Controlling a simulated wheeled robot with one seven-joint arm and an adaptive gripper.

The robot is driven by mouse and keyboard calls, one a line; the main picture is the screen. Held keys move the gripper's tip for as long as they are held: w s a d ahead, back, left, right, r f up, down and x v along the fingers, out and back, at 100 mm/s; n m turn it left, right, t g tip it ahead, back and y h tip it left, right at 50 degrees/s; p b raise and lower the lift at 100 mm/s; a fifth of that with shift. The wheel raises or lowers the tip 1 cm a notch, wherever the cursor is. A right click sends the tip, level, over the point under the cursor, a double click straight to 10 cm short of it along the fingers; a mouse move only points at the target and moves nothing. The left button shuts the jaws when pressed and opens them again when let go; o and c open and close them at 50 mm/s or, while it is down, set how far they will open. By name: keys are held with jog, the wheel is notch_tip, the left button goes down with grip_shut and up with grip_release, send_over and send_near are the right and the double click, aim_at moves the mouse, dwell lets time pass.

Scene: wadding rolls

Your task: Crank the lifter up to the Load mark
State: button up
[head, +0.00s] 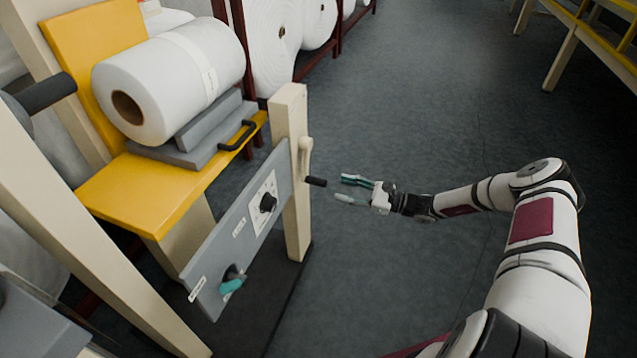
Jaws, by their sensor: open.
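The lifter is a cream and yellow frame with a yellow platform (140,192) that carries a white roll (170,82) on a grey cradle (205,135). The crank (305,158) is a cream arm on the right post, with a black handle (316,182) pointing right. My gripper (348,189) is open and empty, just right of the crank handle, its teal fingers pointing at it with a small gap. A grey panel (225,235) has a black knob (268,203) on a white dial plate and a teal-handled lever (231,284). Its labels are too small to read, and I cannot tell which is the Load mark.
Dark red racks (330,45) with white rolls stand behind the lifter. A yellow and cream table or frame (585,35) is at the back right. The grey floor (425,110) between them is clear. A black handle (47,92) juts out at the left.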

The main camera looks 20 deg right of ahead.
aim_at(318, 182)
jog(key=b+x, duration=0.1)
jog(key=x, duration=0.8)
jog(key=shift+a, duration=0.1)
grip_shut()
